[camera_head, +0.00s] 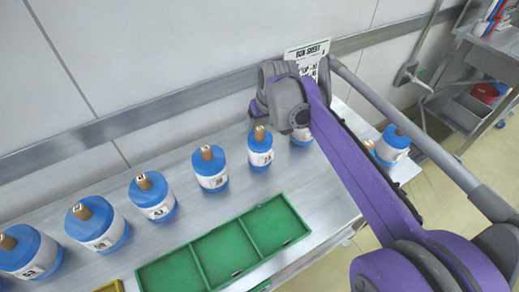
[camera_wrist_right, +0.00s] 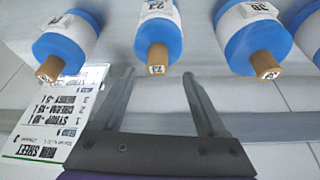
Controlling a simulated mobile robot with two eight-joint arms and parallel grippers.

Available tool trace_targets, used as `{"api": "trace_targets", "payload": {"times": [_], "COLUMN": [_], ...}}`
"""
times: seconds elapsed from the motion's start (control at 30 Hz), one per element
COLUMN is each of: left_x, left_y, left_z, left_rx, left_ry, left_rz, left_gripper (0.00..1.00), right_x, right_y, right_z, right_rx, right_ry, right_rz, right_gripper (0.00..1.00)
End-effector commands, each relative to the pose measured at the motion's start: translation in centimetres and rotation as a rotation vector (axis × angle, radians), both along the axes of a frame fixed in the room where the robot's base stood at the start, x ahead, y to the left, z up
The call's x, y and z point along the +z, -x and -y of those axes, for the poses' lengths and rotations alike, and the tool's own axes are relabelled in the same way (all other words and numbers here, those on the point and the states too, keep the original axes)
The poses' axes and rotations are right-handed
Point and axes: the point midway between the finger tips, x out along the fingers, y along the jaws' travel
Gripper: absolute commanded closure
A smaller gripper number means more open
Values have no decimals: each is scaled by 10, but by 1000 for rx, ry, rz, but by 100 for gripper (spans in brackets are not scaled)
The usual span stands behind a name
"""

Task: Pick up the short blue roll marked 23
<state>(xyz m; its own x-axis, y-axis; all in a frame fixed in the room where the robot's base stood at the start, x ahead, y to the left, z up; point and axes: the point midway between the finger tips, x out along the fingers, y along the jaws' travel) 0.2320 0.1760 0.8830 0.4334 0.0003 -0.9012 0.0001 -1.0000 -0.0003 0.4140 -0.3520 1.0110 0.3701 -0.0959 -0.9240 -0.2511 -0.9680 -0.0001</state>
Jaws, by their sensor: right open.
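Blue rolls with white labelled bands and brown cores stand in a row on the steel bench. In the right wrist view the middle roll (camera_wrist_right: 158,38) has a label that looks like 23; its brown core end lies between my fingers in the picture, not gripped. In the head view it seems to be the roll (camera_head: 260,150) just below my gripper, though the number is too small to read. My right gripper (camera_wrist_right: 160,76) is open and empty; in the head view it (camera_head: 262,104) is above the back of the bench, its fingertips unclear. My left gripper is out of view.
Neighbouring rolls stand close on both sides (camera_wrist_right: 68,42) (camera_wrist_right: 250,38). A green divided tray (camera_head: 222,243) lies in front of the row. A printed sheet (camera_head: 306,58) stands against the wall behind. Another roll (camera_head: 392,143) stands right of my arm. A grey cart (camera_head: 478,100) is at far right.

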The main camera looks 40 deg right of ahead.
Motion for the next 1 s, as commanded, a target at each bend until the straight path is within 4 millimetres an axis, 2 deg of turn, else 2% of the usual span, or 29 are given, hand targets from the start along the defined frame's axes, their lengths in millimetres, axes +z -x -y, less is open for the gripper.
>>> {"api": "trace_targets", "payload": {"times": [0.33, 0.67, 1.0], "left_x": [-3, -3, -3], "left_y": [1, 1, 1], "left_z": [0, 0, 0], "left_rx": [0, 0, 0], "left_ry": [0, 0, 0], "left_rz": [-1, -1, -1], "left_gripper": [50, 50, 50], "right_x": [-43, -48, -48], "right_y": [-14, -16, -16], "right_z": [9, 9, 9], "right_rx": [0, 0, 0], "right_ry": [0, 0, 0], "right_rz": [0, 0, 0], "right_gripper": [26, 28, 89]}}
